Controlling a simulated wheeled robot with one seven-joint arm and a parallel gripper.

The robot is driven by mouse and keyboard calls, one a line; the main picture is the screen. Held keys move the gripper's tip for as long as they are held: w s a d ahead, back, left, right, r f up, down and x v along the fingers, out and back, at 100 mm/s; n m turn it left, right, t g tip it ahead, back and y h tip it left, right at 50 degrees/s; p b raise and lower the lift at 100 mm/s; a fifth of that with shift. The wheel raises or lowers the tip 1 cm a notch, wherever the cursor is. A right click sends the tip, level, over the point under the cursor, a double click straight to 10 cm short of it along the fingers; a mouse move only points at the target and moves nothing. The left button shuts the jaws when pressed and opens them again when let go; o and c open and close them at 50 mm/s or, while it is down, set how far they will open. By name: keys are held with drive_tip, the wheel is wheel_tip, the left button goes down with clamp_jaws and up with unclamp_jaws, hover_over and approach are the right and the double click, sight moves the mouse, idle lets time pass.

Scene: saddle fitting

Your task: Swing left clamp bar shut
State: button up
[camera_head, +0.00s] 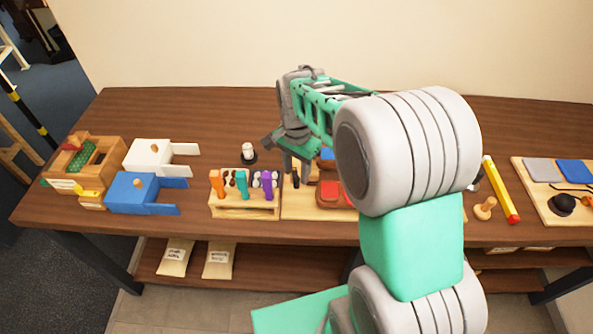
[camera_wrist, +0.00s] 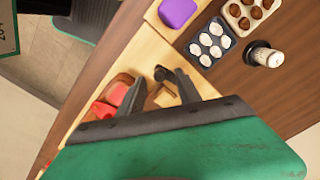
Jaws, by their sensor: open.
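My gripper (camera_wrist: 160,78) is open, with its two dark fingers apart above the wooden board (camera_head: 297,207). In the head view my gripper (camera_head: 296,168) points down at the board's left part. In the wrist view a small dark knob (camera_wrist: 161,73) and a short wooden piece (camera_wrist: 165,96) show between the fingers. These may belong to the left clamp bar, but I cannot tell, nor how far it is swung. A red block (camera_wrist: 105,109) lies left of the fingers; it also shows in the head view (camera_head: 332,192). My arm hides the board's right part.
A wooden rack (camera_head: 245,211) with orange, teal and purple pieces stands just left of the board. A black-and-white cylinder (camera_head: 248,152) stands behind it. White (camera_head: 150,155) and blue (camera_head: 133,190) boxes are farther left. A yellow bar (camera_head: 500,188) and a wooden knob (camera_head: 485,208) lie right.

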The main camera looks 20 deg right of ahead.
drive_tip(key=shift+f, duration=0.95)
clamp_jaws()
